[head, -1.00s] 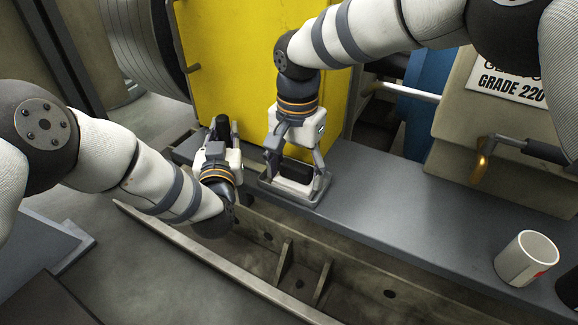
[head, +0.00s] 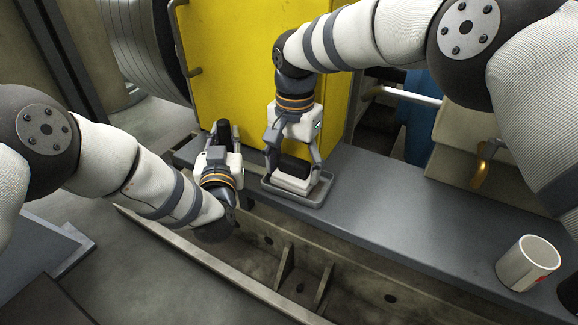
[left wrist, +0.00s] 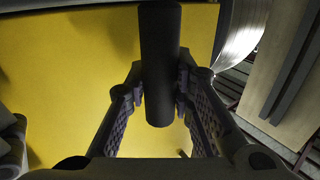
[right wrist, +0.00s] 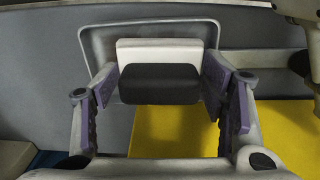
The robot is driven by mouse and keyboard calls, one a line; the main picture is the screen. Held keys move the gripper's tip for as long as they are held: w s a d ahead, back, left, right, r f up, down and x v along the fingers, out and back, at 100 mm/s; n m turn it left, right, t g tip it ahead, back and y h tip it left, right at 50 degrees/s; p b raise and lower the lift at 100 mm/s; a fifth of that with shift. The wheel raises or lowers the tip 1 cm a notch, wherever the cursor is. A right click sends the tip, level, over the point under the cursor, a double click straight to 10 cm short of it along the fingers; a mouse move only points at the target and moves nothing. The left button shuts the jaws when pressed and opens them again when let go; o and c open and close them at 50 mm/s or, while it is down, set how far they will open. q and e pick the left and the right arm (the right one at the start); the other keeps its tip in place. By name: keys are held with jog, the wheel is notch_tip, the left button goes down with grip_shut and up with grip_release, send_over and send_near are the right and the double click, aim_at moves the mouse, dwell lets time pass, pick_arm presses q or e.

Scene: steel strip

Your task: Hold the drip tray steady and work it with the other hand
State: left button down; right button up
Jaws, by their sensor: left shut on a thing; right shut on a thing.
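The grey drip tray (head: 312,199) lies on the dark steel ledge in front of the yellow panel. It also shows behind the fingers in the right wrist view (right wrist: 93,42). My right gripper (head: 294,164) points down over it, shut on a white block with a black part (head: 292,184). The block fills the space between the fingers in the right wrist view (right wrist: 160,84); its contact with the tray is unclear. My left gripper (head: 222,146) is left of the tray, shut on a black cylinder (left wrist: 160,65).
The yellow panel (head: 235,70) rises close behind both grippers. A white mug (head: 526,264) stands on the ledge (head: 400,205) at the right. The ledge between tray and mug is clear. A ribbed steel channel (head: 265,235) runs in front.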

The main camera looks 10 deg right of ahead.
jog(key=shift+s+d+r, duration=0.1)
jog(key=shift+s+d, duration=0.2)
jog(key=shift+d, duration=0.25)
jog(key=shift+s+d+r, duration=0.1)
jog(key=shift+s+d, duration=0.2)
jog(key=shift+d, duration=0.25)
jog(key=shift+w+a+f, duration=0.15)
jog(key=shift+w+a, duration=0.75)
jog(key=shift+a, duration=0.3)
jog(key=shift+s+d, duration=0.4)
jog(key=shift+d, duration=0.2)
jog(key=shift+s+d, duration=0.4)
jog(key=shift+d, duration=0.2)
jog(key=shift+w+a, duration=0.8)
jog(key=shift+a, duration=0.35)
